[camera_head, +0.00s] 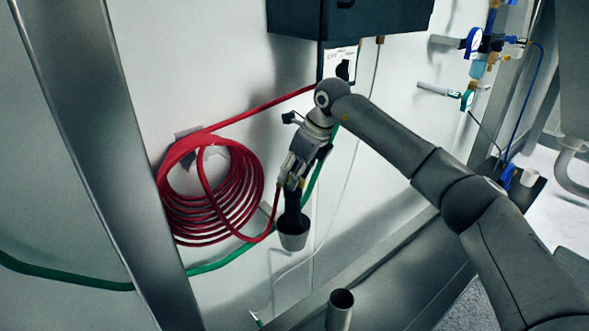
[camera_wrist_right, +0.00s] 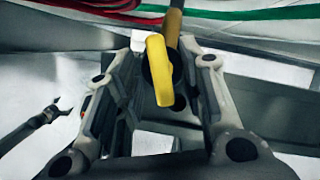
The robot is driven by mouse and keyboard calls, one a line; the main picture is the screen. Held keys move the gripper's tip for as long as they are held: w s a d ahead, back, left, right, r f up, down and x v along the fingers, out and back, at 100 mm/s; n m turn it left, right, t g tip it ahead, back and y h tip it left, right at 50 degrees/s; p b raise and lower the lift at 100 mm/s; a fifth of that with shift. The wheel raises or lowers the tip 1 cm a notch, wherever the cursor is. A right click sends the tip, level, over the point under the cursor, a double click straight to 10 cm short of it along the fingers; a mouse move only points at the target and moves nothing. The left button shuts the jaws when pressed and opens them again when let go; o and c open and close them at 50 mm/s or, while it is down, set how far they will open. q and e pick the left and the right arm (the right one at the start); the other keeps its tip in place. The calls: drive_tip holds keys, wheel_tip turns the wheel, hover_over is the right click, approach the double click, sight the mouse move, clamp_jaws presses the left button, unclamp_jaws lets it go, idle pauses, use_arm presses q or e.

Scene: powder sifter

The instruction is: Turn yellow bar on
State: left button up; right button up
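The yellow bar (camera_wrist_right: 160,70) shows in the right wrist view as a bent yellow handle in front of a dark round fitting. My right gripper (camera_wrist_right: 165,98) has one finger on each side of it, with visible gaps between the fingers and the bar. In the head view my right gripper (camera_head: 290,182) points down at the wall fitting, right of the red hose coil, and mostly hides the bar. In the right wrist view a dark arm with a small claw, which looks like my left gripper (camera_wrist_right: 62,106), is at the left with its tips apart.
A red hose coil (camera_head: 210,205) hangs on the wall, and a green hose (camera_head: 215,264) runs below it. A grey cup (camera_head: 293,238) is under the gripper. A dark box (camera_head: 350,18) and a black knob (camera_head: 342,70) are above. A metal tube (camera_head: 340,310) stands lower down.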

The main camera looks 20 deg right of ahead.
drive_tip(key=shift+f, duration=0.1)
clamp_jaws()
drive_tip(key=shift+f+m+t+b, duration=0.1)
drive_tip(key=shift+m+t+b, duration=0.2)
drive_tip(key=shift+m+b, duration=0.6)
drive_tip(key=shift+a+m+h+b, duration=0.15)
drive_tip(key=shift+m+h+b, duration=0.6)
drive_tip(key=shift+m, duration=0.65)
unclamp_jaws()
